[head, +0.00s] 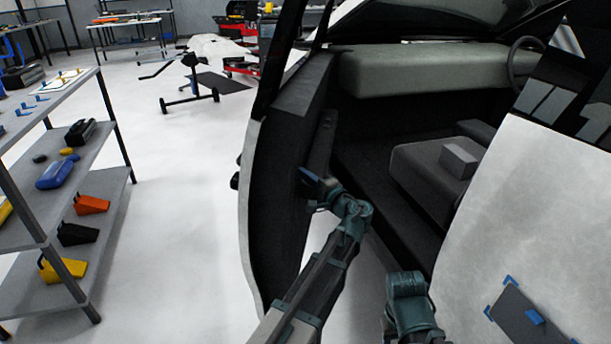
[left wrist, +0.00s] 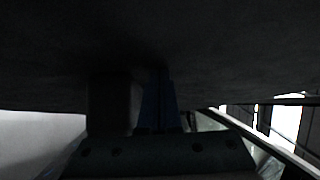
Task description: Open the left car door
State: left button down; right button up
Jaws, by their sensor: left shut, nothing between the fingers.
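The left car door (head: 272,200) stands wide open in the head view, its dark inner panel facing the cabin. My left gripper (head: 308,180) is at the inner side of the door, beside the dark armrest part of the panel. In the left wrist view the shut blue fingers (left wrist: 158,105) point at the dark door panel (left wrist: 230,50), which fills most of the picture; I cannot tell whether they touch it. My right arm shows at the bottom of the head view, but its fingers cannot be made out.
The car's interior with a grey seat (head: 430,175) and dashboard (head: 415,72) lies right of the door. A pale body panel (head: 520,200) is at the right. A shelf rack (head: 70,210) stands at the left, with clear floor (head: 185,200) between it and the door.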

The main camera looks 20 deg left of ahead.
pick_arm(q)
jog(key=s+a+m+t+h, duration=0.3)
jog(key=a, duration=2.3)
jog(key=w+a+m+t+h, duration=0.1)
jog(key=w+a+h, duration=0.1)
jog(key=a, duration=1.4)
jog(key=w+a+m+t+h, duration=0.1)
jog(key=w+a+t+h, duration=0.1)
jog(key=a, duration=1.5)
jog(key=shift+w+a+m, duration=0.2)
jog(key=shift+w+m, duration=0.2)
jog(key=shift+w, duration=0.2)
